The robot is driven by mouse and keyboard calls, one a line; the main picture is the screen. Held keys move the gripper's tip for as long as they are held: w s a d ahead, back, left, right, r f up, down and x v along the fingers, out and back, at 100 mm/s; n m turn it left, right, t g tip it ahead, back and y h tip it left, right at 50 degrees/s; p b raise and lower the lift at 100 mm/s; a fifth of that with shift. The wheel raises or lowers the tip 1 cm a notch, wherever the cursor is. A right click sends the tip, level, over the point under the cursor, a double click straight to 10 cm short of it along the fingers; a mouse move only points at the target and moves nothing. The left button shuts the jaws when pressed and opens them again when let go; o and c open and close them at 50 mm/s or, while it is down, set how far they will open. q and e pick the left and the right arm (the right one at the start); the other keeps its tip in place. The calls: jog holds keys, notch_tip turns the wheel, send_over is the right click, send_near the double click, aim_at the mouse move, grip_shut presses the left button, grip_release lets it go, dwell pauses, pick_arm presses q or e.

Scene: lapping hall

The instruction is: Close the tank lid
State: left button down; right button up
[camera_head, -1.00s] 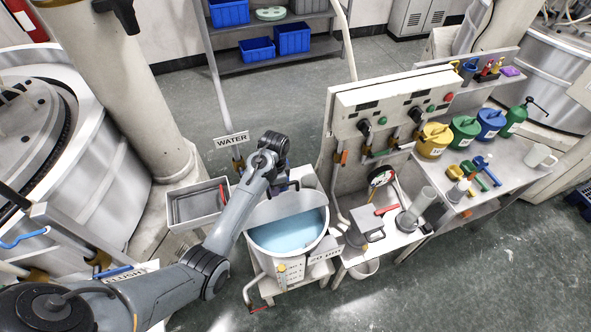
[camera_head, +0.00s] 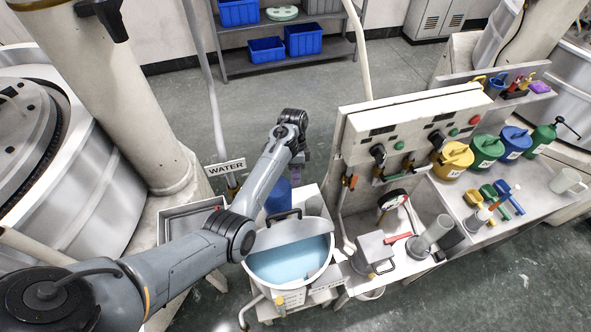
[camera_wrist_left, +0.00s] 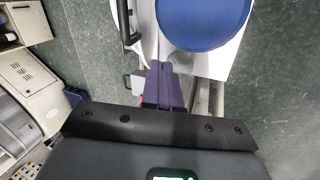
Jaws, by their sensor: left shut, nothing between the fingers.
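The tank (camera_head: 329,262) is a round white tub with light blue liquid showing in its front part. Its grey lid (camera_head: 312,244) lies at the back part, with a straight front edge and a black handle (camera_head: 285,215). I cannot tell how the lid is hinged. My left gripper (camera_head: 297,178) is beyond the tank, behind the handle and apart from it. In the left wrist view its purple fingers (camera_wrist_left: 165,82) are shut and empty. A black handle shows there at top left (camera_wrist_left: 127,25). My right gripper is not in view.
A blue round container (camera_head: 278,198) stands just behind the tank, partly hidden by my arm. A grey tray (camera_head: 185,222) is to the left, near the WATER sign (camera_head: 224,168). A bench with a gauge (camera_head: 392,200) and control panel (camera_head: 415,122) stands right.

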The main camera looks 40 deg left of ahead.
pick_arm(q)
jog(key=s+d+f+p, duration=0.3)
jog(key=d+f+p, duration=0.1)
jog(key=f, duration=0.1)
jog(key=shift+s, duration=0.35)
jog(key=shift+d, duration=0.1)
